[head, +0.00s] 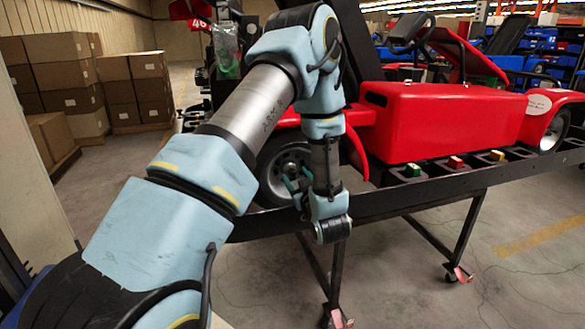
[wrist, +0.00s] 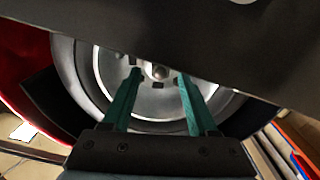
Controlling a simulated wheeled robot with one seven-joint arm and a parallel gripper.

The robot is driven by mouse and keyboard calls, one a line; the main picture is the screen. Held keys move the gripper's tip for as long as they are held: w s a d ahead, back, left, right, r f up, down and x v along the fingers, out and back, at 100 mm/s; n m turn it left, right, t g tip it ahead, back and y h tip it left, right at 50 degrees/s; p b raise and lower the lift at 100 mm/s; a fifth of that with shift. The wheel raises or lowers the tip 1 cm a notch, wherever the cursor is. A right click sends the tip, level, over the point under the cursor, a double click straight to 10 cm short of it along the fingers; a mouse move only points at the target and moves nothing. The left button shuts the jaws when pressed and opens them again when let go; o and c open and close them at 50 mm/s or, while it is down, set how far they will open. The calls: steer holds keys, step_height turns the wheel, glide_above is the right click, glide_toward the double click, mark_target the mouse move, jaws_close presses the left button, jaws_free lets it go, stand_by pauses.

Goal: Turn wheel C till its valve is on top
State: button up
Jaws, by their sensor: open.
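A wheel with a black tyre and silver rim (head: 281,163) is on the red kart (head: 445,120), partly hidden behind my arm in the head view. No letter on it is readable, so I cannot tell if it is wheel C. My gripper (head: 291,186) is at the front of this wheel. In the wrist view its two teal fingers (wrist: 160,78) are open and apart, pointing at the hub, with the silver wheel face (wrist: 155,102) between them. I cannot tell whether they touch it. I cannot make out a valve.
The kart rests on a black stand (head: 385,202) with legs on castors. Green (head: 412,170), red (head: 455,162) and yellow (head: 497,155) blocks sit along its edge. A dark panel (wrist: 230,45) crosses the wrist view above the fingers. Cardboard boxes (head: 60,75) stand at the left.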

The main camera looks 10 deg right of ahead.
mark_target(293, 172)
steer(key=shift+w+a+p, duration=0.2)
steer(key=shift+w+p, duration=0.2)
steer(key=shift+w, duration=1.35)
jaws_close()
